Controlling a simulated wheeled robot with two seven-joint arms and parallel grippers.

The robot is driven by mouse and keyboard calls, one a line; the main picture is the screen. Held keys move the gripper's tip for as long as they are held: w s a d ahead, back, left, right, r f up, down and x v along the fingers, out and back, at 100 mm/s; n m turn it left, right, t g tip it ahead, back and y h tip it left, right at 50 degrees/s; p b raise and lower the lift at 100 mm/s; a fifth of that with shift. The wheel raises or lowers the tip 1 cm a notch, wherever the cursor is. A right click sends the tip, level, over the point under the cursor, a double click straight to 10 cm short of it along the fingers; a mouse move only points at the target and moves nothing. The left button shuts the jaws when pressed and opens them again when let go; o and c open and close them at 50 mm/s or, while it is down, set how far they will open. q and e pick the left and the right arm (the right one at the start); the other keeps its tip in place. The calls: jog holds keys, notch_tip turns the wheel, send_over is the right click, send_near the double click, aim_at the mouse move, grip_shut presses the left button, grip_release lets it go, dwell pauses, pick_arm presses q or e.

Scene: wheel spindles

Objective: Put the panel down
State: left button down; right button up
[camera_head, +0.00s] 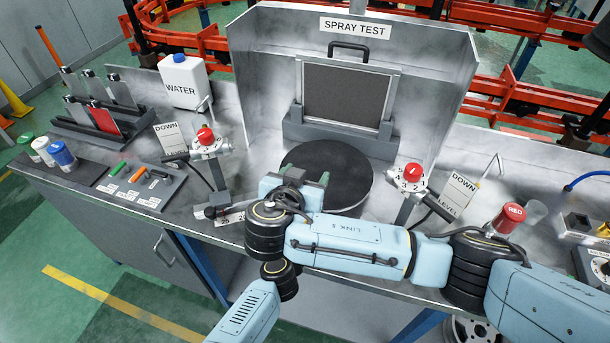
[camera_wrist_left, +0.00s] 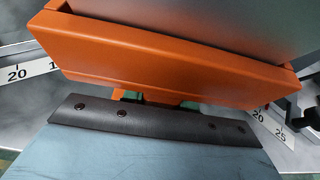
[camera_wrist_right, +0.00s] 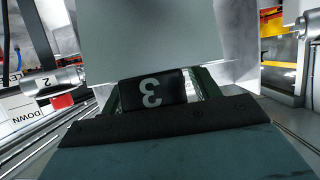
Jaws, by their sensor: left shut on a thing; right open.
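In the head view my right gripper (camera_head: 308,182) is over the front of the black turntable (camera_head: 352,172); I cannot make out the panel there. In the left wrist view my left gripper (camera_wrist_left: 155,98) is shut on an orange tool (camera_wrist_left: 170,60); a grey surface shows beyond it. I cannot make out the left gripper in the head view.
A dark board in a grey frame (camera_head: 345,93) stands behind the turntable. Red-topped valves (camera_head: 205,135) (camera_head: 411,172) flank it. A panel rack (camera_head: 100,118), paint pots (camera_head: 62,153) and a tool tray (camera_head: 138,186) are at left. My right arm spans the front right of the bench.

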pick_arm(q)
jog(key=c, duration=1)
grip_release()
pick_arm(e)
jog(key=v, duration=1.1)
jog(key=shift+s, duration=0.35)
jog(key=shift+a+r, duration=0.1)
pick_arm(q)
jog(key=shift+v, duration=6)
jog(key=shift+s+f, duration=0.1)
jog(key=shift+s, duration=0.05)
pick_arm(e)
jog(key=shift+s, duration=0.1)
